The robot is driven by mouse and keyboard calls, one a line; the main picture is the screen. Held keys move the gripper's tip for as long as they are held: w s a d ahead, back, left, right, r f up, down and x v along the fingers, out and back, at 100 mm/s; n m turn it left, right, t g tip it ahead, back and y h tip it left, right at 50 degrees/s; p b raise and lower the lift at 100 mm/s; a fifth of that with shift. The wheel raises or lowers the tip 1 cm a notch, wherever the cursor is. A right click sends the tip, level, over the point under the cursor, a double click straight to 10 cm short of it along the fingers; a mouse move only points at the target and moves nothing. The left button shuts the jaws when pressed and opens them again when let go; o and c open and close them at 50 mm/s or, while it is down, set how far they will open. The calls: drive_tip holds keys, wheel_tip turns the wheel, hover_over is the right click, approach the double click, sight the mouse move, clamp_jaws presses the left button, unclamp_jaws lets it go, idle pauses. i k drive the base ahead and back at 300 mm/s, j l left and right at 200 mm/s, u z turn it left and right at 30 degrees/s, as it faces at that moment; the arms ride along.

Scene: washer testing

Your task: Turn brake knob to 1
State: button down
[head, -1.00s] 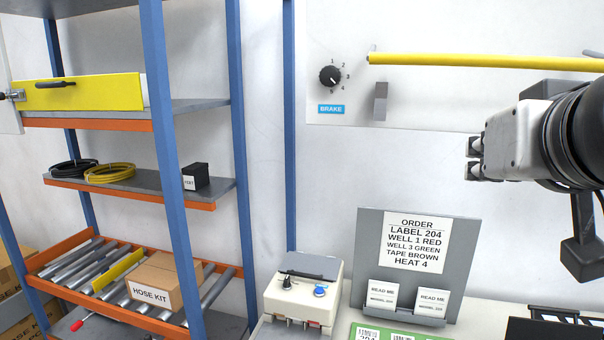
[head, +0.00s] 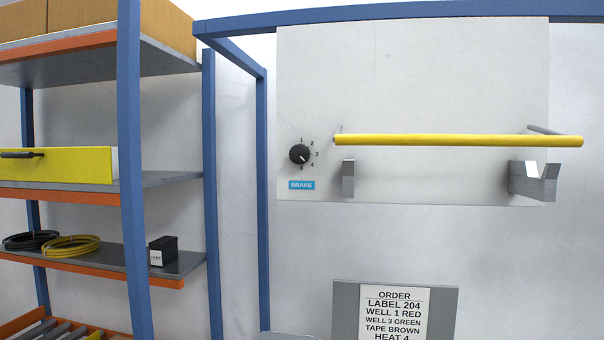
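The brake knob (head: 299,154) is a round black dial on the left part of a pale grey panel (head: 420,90). The numbers 1 to 5 run around its right side, with 1 at the top and 5 at the bottom. Its white mark appears to point to the lower right, towards 4. A blue BRAKE label (head: 301,185) is below it. Nothing touches or covers the knob. My gripper is not in this view.
A yellow bar (head: 460,141) runs across the panel right of the knob. Grey brackets (head: 348,178) (head: 532,182) stick out below it. A blue frame post (head: 262,200) stands left of the panel, then shelving (head: 130,170). An order board (head: 345,300) is below.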

sight(299, 154)
drive_tip(key=i+j+z, duration=0.1)
drive_tip(key=j+z, duration=0.2)
drive_tip(key=z, duration=0.15)
drive_tip(key=j+z, duration=0.7)
drive_tip(key=z, duration=0.15)
drive_tip(key=j+z, duration=0.45)
drive_tip(key=j, duration=0.45)
drive_tip(key=k+j+z, duration=0.1)
drive_tip(key=j, duration=0.4)
drive_tip(key=k+j+z, duration=0.1)
drive_tip(key=j, duration=0.35)
drive_tip(key=k+j, duration=0.1)
drive_tip(key=j, duration=0.35)
